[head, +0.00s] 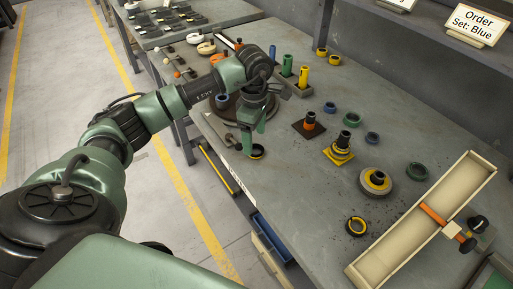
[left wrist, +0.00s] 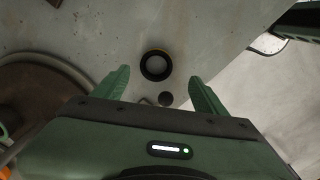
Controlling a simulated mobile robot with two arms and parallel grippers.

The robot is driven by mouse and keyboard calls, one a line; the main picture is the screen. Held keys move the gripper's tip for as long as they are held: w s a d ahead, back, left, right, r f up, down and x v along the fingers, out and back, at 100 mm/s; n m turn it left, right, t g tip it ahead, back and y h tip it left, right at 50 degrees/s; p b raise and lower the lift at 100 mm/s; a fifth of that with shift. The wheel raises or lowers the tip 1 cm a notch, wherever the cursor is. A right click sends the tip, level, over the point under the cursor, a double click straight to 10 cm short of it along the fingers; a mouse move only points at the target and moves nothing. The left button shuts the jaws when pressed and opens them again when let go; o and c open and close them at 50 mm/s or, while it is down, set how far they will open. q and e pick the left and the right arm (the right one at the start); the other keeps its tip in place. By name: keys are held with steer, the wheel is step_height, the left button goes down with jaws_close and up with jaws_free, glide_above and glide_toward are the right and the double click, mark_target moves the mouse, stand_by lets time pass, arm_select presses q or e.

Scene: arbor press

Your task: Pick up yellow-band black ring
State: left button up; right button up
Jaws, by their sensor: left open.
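A black ring with a yellow band (head: 257,156) lies flat near the table's front edge, just below my left gripper (head: 254,136). In the left wrist view the ring (left wrist: 144,67) lies on the grey table, just ahead of and between the fingertips of my left gripper (left wrist: 158,76). The gripper is open and empty, pointing down, and apart from the ring. Another black ring with yellow marks (head: 350,230) lies farther right on the table. My right gripper is not in view.
A dark round base (head: 226,110) stands close to the left gripper. A long cream tray (head: 408,237) lies at the right.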

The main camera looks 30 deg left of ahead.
mark_target(256, 152)
arm_select(q)
steer(key=f, duration=0.1)
steer(key=f+p, duration=0.1)
steer(key=shift+w+f, duration=0.2)
steer(key=shift+f, duration=0.2)
step_height(256, 152, down, 2)
steer(key=shift+w+f, duration=0.1)
steer(key=c, duration=1.5)
jaws_close()
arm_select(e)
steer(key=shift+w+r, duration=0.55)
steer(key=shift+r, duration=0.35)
arm_select(q)
steer(key=shift+r, duration=0.25)
